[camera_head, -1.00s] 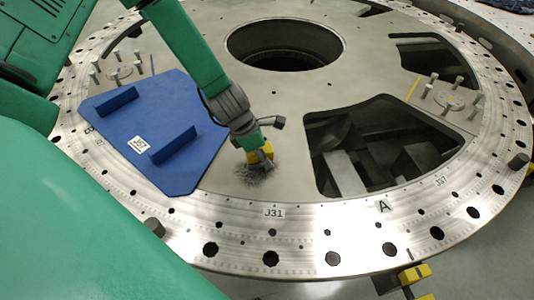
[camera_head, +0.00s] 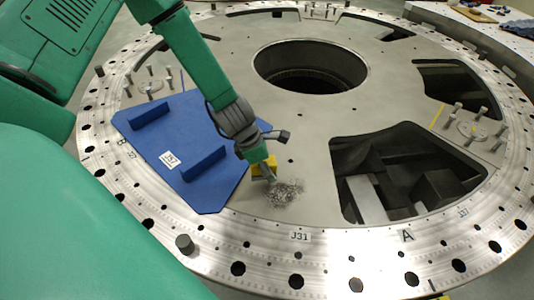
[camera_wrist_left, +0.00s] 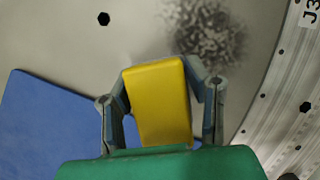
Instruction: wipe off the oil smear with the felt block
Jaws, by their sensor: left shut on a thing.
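The oil smear (camera_head: 285,194) is a grey, speckled patch on the metal plate (camera_head: 300,130), between the blue panel and the cutout. In the left wrist view the smear (camera_wrist_left: 208,38) lies just beyond the fingers. My left gripper (camera_head: 264,172) is shut on the yellow felt block (camera_wrist_left: 158,100), one finger on each side of it. The block (camera_head: 264,162) is at the smear's upper left in the head view, partly hidden by the gripper. I cannot tell whether it touches the plate. My right gripper is not in view.
The blue panel (camera_head: 165,135) with two raised bars lies left of the smear. A large cutout (camera_head: 365,203) opens to the right, and a round hole (camera_head: 310,66) lies behind. Upright pins (camera_head: 468,122) stand at the right. A grey peg (camera_head: 185,244) stands on the front rim.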

